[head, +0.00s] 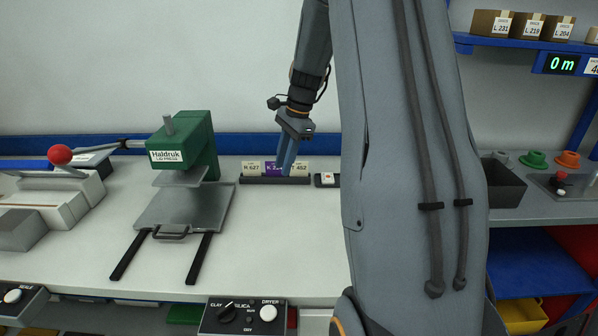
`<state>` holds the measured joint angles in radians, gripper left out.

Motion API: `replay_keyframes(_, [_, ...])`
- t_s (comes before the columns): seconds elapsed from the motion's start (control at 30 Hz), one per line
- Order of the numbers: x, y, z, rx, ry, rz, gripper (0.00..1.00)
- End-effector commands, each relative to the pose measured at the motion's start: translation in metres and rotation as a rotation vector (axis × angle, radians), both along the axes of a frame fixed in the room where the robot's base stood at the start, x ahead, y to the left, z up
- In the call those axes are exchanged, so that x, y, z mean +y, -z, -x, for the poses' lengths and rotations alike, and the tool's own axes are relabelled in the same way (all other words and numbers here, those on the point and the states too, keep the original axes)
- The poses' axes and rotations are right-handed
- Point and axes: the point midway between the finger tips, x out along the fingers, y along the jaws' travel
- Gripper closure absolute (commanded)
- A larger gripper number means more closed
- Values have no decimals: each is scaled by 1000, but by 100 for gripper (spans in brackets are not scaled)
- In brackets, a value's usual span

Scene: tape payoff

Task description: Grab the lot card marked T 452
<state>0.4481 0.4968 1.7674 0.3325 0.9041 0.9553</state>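The T 452 card (302,168) is a pale card standing upright at the right end of a dark card holder (255,180) on the bench. Its left part is hidden behind my gripper. A purple card (272,168), its text starting with K 2, stands to its left, partly covered too. A pale card (251,167) ending in 627 stands at the left end. My gripper (286,174) points down over the holder, its blue-grey fingers in front of the purple card and the left edge of the T 452 card. Whether it touches a card, and any gap between its fingers, I cannot make out.
A green Haldruk press (188,143) with a grey plate stands left of the holder. A small white-topped item (327,179) lies just right of it. My arm covers the bench further right. Clear bench (275,240) lies in front of the holder.

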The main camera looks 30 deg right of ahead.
Motion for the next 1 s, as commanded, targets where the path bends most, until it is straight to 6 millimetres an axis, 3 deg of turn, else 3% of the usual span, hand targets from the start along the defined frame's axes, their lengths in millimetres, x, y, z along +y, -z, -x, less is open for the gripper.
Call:
replay_keyframes(0.03, [-29, -2, -13, 9, 126, -37, 76])
replay_keyframes(0.1, [-58, -6, -26, 22, 272, -85, 76])
replay_keyframes(0.2, [-88, -11, -36, 37, 422, -140, 76])
replay_keyframes(0.3, [-104, -13, -41, 47, 503, -171, 76])
replay_keyframes(0.67, [-100, 12, -49, 51, 531, -182, 76])
replay_keyframes(1.0, [-89, 54, -55, 51, 529, -181, 76])
